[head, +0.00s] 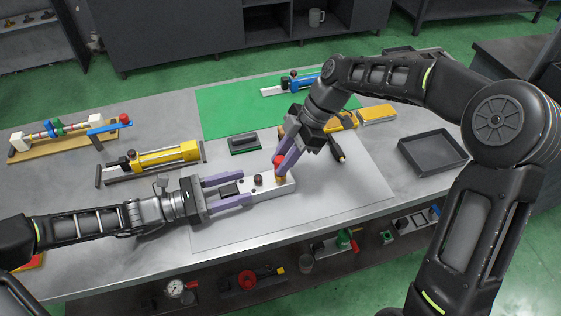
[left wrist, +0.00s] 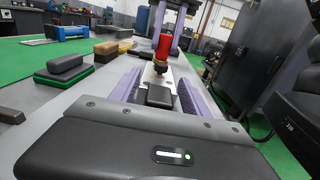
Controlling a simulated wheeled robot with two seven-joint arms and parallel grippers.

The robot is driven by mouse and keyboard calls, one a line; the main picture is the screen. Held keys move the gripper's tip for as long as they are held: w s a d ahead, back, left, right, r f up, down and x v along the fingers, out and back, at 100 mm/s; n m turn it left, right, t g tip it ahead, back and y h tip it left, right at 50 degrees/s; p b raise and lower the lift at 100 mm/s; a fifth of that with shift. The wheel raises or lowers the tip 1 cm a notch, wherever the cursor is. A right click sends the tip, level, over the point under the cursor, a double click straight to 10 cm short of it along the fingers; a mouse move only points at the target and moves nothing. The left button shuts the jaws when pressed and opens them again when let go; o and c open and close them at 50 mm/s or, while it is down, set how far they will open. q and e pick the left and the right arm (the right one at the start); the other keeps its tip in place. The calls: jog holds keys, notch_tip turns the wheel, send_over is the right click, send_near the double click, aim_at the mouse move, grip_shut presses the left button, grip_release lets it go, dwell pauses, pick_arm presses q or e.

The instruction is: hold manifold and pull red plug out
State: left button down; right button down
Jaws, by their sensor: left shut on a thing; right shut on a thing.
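The manifold (head: 285,187) is a pale metal block lying on the light mat on the bench, with a dark round fitting (head: 258,180) on top. My left gripper (head: 245,188) is shut on the manifold, one purple finger along each side; it also shows in the left wrist view (left wrist: 160,95). The red plug (left wrist: 163,47) stands upright at the manifold's far end, with a brass part below it. My right gripper (head: 284,162) is shut on the red plug (head: 278,160) from above. Whether the plug is still seated is hidden by the dark fitting and the fingers.
A yellow cylinder (head: 165,157) is at left, a blue one (head: 300,82) at the back. An empty dark tray (head: 432,150) is at right. The mat's front right is clear.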

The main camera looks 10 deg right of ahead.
jog(key=shift+r, duration=0.3)
dwell(0.4)
jog(key=shift+r, duration=2.35)
pick_arm(q)
jog(key=shift+c, duration=2.2)
grip_release()
jog(key=shift+a, duration=0.1)
